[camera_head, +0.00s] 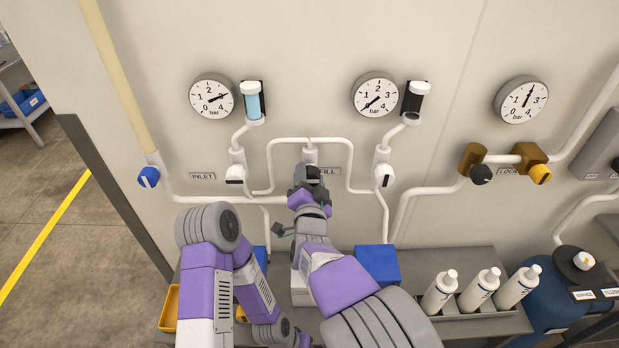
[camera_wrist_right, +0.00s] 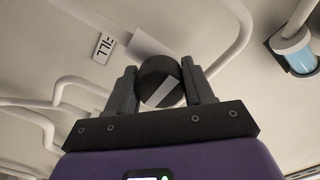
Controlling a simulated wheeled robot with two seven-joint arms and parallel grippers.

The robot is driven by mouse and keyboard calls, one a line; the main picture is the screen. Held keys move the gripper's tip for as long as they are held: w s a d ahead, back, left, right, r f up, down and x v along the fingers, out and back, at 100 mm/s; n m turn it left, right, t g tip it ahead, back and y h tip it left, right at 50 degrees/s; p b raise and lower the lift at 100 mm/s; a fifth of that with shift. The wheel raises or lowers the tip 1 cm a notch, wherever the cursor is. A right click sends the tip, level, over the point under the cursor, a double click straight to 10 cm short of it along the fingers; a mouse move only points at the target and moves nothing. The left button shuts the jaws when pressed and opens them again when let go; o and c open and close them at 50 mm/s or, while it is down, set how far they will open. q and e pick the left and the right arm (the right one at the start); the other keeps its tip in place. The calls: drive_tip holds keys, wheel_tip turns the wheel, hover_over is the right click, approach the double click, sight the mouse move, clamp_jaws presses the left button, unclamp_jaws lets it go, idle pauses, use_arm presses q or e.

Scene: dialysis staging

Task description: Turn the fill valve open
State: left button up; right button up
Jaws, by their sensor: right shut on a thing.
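The fill valve (camera_head: 311,156) is on the white pipe in the middle of the wall, beside the FILL label (camera_head: 328,171). In the right wrist view its dark round knob (camera_wrist_right: 156,72) has a pale stripe running diagonally across the face. My right gripper (camera_wrist_right: 162,88) is shut on this knob, with one finger on each side. In the head view the right gripper (camera_head: 308,180) covers most of the knob. My left arm is folded at the lower left of the head view, and its gripper does not show.
The inlet valve (camera_head: 235,174) is to the left and another white-bodied valve (camera_head: 383,174) to the right. Gauges and a blue-filled sight glass (camera_head: 253,103) are above. Below, a bench holds a blue box (camera_head: 378,264) and several white bottles (camera_head: 440,291).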

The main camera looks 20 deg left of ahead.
drive_tip(key=shift+n, duration=0.3)
drive_tip(key=n, duration=0.3)
drive_tip(key=shift+n, duration=0.4)
drive_tip(key=n, duration=0.3)
drive_tip(key=shift+n, duration=0.3)
drive_tip(key=n+p, duration=0.2)
drive_tip(key=n, duration=0.3)
drive_tip(key=shift+d, duration=0.1)
drive_tip(key=shift+n+p, duration=0.65)
drive_tip(key=shift+n, duration=1.85)
drive_tip(key=o, duration=1)
